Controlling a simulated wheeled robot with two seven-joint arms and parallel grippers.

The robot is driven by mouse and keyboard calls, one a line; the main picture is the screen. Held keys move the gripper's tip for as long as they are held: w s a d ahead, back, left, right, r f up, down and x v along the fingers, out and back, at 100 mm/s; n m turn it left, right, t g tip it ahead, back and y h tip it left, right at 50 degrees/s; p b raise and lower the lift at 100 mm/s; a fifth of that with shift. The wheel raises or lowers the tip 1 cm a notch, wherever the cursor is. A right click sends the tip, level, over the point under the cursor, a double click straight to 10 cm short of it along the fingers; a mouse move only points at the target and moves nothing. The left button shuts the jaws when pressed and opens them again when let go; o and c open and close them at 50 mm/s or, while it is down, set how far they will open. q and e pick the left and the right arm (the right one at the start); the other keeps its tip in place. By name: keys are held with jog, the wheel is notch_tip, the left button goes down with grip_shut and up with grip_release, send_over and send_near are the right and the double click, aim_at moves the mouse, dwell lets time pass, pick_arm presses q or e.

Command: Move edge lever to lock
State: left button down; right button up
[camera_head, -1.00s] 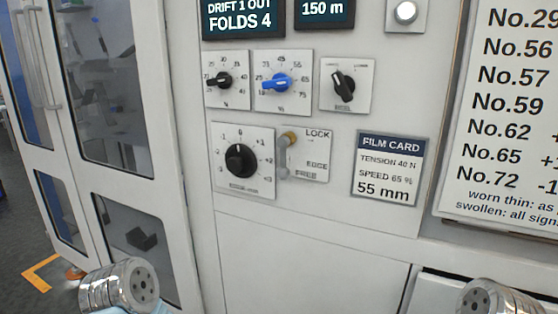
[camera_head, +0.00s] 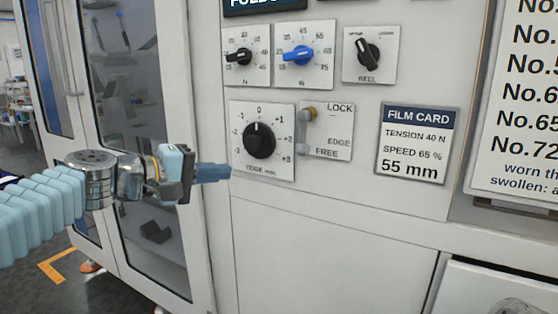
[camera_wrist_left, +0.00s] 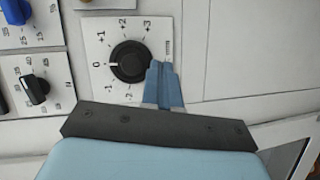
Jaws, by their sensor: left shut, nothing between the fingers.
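The edge lever (camera_head: 303,132) is a grey part with a brass-coloured knob at its top, on the left side of a white plate (camera_head: 340,135) marked LOCK at the top and EDGE FREE below. The knob is at the upper end, near the word LOCK. My left gripper (camera_head: 226,172) is shut and empty, with blue fingers pointing right. It appears at the lower left of the edge dial (camera_head: 259,141), left of and apart from the lever. In the left wrist view the fingertips (camera_wrist_left: 160,72) overlap the dial plate's edge; the lever does not show. My right gripper is not in view.
Above are a black dial (camera_head: 239,57), a blue dial (camera_head: 298,55) and a REEL selector (camera_head: 369,55). A film card (camera_head: 415,143) is to the right. A glass-doored cabinet (camera_head: 140,130) stands left. The panel below the plates is bare.

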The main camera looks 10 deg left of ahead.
aim_at(303, 134)
pick_arm(q)
jog(key=s+r+h, duration=0.1)
jog(key=s+r, duration=0.2)
jog(key=r, duration=0.2)
jog(key=shift+s+d+r+m+t, duration=0.25)
jog(key=shift+r+m+t, duration=0.05)
jog(key=shift+m, duration=0.1)
jog(key=p+x, duration=0.2)
jog(key=x, duration=0.8)
jog(key=shift+s+r, duration=0.1)
jog(key=shift+d+f, duration=0.25)
jog(key=shift+d, duration=0.75)
jog(key=shift+d+f, duration=0.2)
jog(key=shift+d, duration=0.85)
